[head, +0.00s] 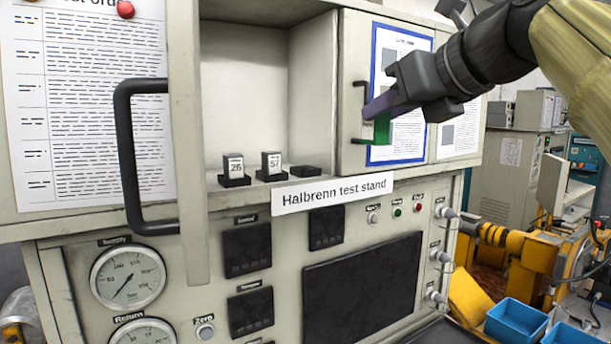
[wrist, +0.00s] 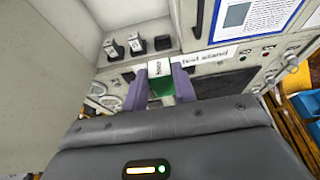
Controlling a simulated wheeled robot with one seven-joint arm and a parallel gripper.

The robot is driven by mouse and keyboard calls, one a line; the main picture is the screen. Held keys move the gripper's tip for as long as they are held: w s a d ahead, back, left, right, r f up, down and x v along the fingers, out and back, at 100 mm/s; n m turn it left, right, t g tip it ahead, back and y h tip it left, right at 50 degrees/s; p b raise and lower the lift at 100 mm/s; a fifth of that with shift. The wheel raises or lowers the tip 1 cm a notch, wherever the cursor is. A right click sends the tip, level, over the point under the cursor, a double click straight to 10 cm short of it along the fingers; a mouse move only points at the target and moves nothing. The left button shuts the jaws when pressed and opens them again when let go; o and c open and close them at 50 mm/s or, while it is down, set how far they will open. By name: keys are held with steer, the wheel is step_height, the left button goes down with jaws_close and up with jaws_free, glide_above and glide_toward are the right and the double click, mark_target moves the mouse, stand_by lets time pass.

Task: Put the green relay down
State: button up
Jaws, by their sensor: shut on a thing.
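The green relay (head: 381,130) hangs between the purple-grey fingers of my gripper (head: 374,112) in the head view, in front of the right cabinet door. In the wrist view the green relay (wrist: 160,88), with a white labelled face, sits between both fingertips of my gripper (wrist: 159,80). The gripper is shut on it and holds it clear of the shelf, to the right of and above the sockets. Its far side is hidden by the fingers.
Relays marked 26 (head: 234,168) and 57 (head: 271,163) stand in black sockets on the open compartment's floor. An empty low black socket (head: 304,171) is right of them. The test stand sign (head: 333,192) is below. Door handles (head: 130,150) stick out. Blue bins (head: 516,319) are lower right.

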steer(key=r+p+x, duration=0.2)
steer(key=p+x, duration=0.2)
steer(key=x, duration=0.6)
steer(key=w+r+p+x, duration=0.1)
steer(key=p+x, duration=0.3)
steer(key=x, duration=0.5)
steer(key=shift+w+a+r+p, duration=0.3)
steer(key=shift+w+a+p, duration=0.05)
steer(key=shift+w+a, duration=0.2)
steer(key=shift+s+f, duration=0.1)
step_height(320, 180, down, 3)
steer(key=shift+r, duration=0.2)
steer(key=shift+a+f+p, duration=0.1)
steer(key=shift+f+p, duration=0.05)
steer(key=shift+p, duration=0.15)
steer(key=shift+f, duration=0.2)
steer(key=o, duration=0.8)
steer(key=shift+f, duration=0.1)
